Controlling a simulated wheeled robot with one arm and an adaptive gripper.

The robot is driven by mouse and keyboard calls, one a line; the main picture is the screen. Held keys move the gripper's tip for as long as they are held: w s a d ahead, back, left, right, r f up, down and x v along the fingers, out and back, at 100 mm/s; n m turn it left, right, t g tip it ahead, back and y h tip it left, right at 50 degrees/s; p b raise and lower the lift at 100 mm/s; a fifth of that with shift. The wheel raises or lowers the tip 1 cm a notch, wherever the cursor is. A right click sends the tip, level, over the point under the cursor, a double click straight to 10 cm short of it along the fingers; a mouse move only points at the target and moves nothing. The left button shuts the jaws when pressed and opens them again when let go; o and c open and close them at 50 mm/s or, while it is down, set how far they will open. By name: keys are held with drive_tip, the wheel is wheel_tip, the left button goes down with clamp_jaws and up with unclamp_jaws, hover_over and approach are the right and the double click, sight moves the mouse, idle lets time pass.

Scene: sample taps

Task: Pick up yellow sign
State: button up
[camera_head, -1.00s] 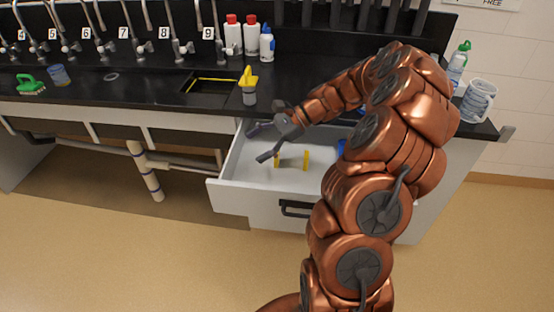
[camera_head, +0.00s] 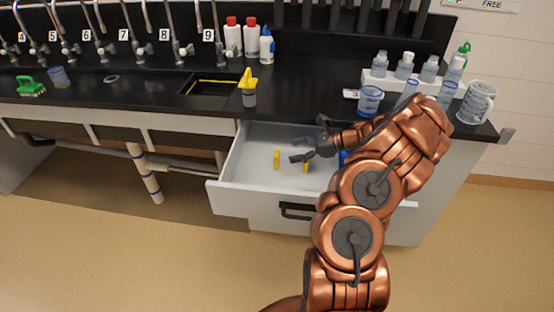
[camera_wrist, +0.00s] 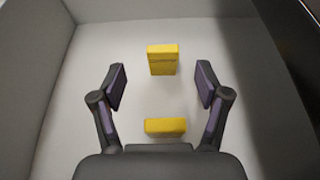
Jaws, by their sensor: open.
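Two small yellow pieces stand in the open drawer, and I cannot tell which is the sign. The left yellow piece (camera_head: 277,159) is clear of my gripper. In the wrist view it is the far block (camera_wrist: 163,60), just beyond the fingertips and centred between them. The right yellow piece (camera_head: 305,168) is partly hidden under my gripper (camera_head: 296,151). In the wrist view it is the near block (camera_wrist: 165,126), low between the finger bases. My gripper (camera_wrist: 160,85) is open and empty above the drawer floor, pointing left.
The white drawer (camera_head: 222,189) has walls around the pieces, and the dark counter edge overhangs its back. A blue thing (camera_head: 343,157) is at the drawer's right, mostly behind my arm. A yellow-topped item (camera_head: 248,82) stands on the counter by the sink. Glassware and bottles (camera_head: 370,101) are at the right.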

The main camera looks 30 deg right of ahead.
sight(278, 153)
drive_tip(key=shift+p+x, duration=0.5)
drive_tip(key=shift+x, duration=1.85)
drive_tip(key=shift+d+f, duration=0.15)
drive_tip(key=shift+d, duration=0.05)
drive_tip(key=c, duration=1)
drive_tip(key=shift+w, duration=0.1)
drive_tip(key=shift+c, duration=0.2)
